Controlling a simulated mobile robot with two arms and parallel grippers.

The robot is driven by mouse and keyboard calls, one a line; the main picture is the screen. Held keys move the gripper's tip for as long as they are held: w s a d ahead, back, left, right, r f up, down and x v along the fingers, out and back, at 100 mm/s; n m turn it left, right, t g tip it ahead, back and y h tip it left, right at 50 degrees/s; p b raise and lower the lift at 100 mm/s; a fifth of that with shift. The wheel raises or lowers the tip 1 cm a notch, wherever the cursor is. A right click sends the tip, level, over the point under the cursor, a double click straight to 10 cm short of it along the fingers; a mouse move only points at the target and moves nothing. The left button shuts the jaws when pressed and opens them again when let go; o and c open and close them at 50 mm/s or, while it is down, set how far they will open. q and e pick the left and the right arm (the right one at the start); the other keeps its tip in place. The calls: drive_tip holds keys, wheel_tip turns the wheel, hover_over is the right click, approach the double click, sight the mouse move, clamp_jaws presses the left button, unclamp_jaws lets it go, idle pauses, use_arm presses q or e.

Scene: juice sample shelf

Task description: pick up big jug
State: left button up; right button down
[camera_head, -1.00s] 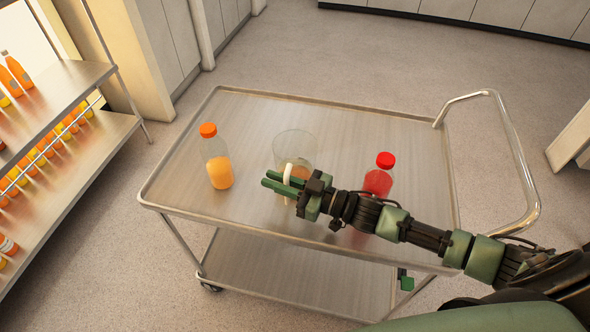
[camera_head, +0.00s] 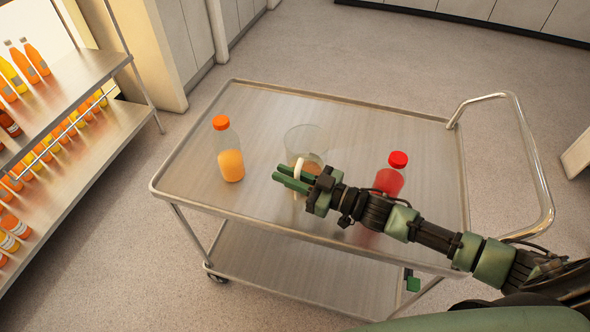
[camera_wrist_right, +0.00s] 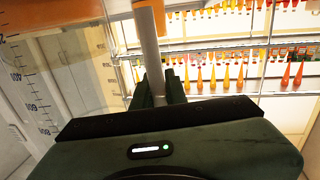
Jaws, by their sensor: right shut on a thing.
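The big jug (camera_head: 306,139) is a clear glass jug with a pale handle, at the middle of the steel cart top (camera_head: 300,107). My right gripper (camera_head: 294,179) is at its near side, with green fingers shut on the pale upright handle. In the right wrist view the handle (camera_wrist_right: 149,45) stands between the fingers (camera_wrist_right: 160,90), and the jug's clear wall with printed measuring marks (camera_wrist_right: 38,85) fills the left. Whether the jug's base touches the cart is hard to tell.
An orange-capped juice bottle (camera_head: 230,150) stands left of the jug. A red-capped bottle (camera_head: 389,176) stands to the right, close behind my right arm. A shelf (camera_head: 95,135) with many juice bottles is at the left. The cart's far right top is clear.

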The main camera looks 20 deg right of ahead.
wheel_tip(320, 180, up, 25)
drive_tip(key=p, duration=0.5)
drive_tip(key=shift+r, duration=0.15)
idle(0.3)
